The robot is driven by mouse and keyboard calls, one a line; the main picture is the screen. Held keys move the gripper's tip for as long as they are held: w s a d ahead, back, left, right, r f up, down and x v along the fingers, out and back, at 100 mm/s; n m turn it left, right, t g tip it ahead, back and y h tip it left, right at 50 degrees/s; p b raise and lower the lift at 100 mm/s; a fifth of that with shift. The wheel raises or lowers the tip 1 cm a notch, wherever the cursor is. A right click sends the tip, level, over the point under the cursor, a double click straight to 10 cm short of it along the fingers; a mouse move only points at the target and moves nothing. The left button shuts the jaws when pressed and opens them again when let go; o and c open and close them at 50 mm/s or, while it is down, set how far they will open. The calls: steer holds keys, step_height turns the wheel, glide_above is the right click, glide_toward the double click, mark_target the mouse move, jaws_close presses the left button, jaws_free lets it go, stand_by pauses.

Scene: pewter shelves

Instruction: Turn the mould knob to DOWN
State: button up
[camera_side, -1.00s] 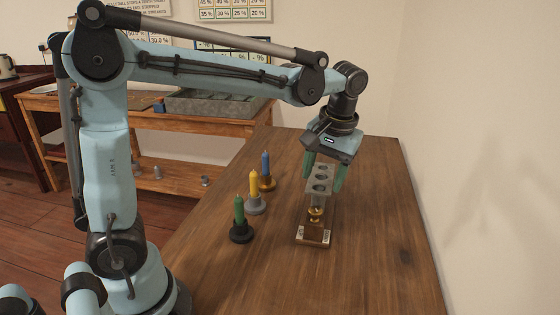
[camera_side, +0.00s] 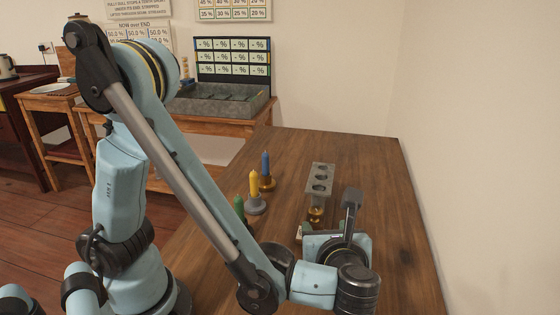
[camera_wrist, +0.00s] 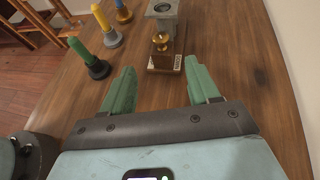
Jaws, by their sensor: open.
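The mould (camera_side: 320,172) is a grey block with round holes, raised on a wooden base in the side view; its lower front also shows at the top of the wrist view (camera_wrist: 162,8). The brass mould knob (camera_wrist: 160,41) faces my gripper below the block; in the side view the brass (camera_side: 316,213) shows just above my gripper. My gripper (camera_wrist: 160,80) is open and empty, its green fingers apart, short of the base and pointing toward the knob. Its fingertips are mostly hidden in the side view. A small label (camera_wrist: 178,62) is on the base; its words are unreadable.
Blue (camera_side: 265,163), yellow (camera_side: 254,184) and green (camera_side: 239,208) candles stand in holders left of the mould. The wooden table (camera_side: 370,180) is clear right of the mould. A wall is beyond its right edge.

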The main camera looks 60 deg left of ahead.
mark_target(317, 209)
steer(key=x, duration=1.2)
steer(key=shift+c, duration=0.2)
steer(key=shift+s+r, duration=0.1)
steer(key=c, duration=1)
steer(key=shift+g, duration=0.4)
steer(key=n+g, duration=0.1)
steer(key=n+g+y, duration=0.1)
steer(key=shift+w+d+n+g, duration=0.15)
steer(key=shift+w+n+g, duration=0.15)
steer(key=shift+w+n, duration=0.1)
steer(key=shift+w+n+g+y, duration=0.25)
steer(key=shift+n+g+y, duration=0.25)
steer(key=shift+n+g, duration=1)
steer(key=shift+g, duration=0.3)
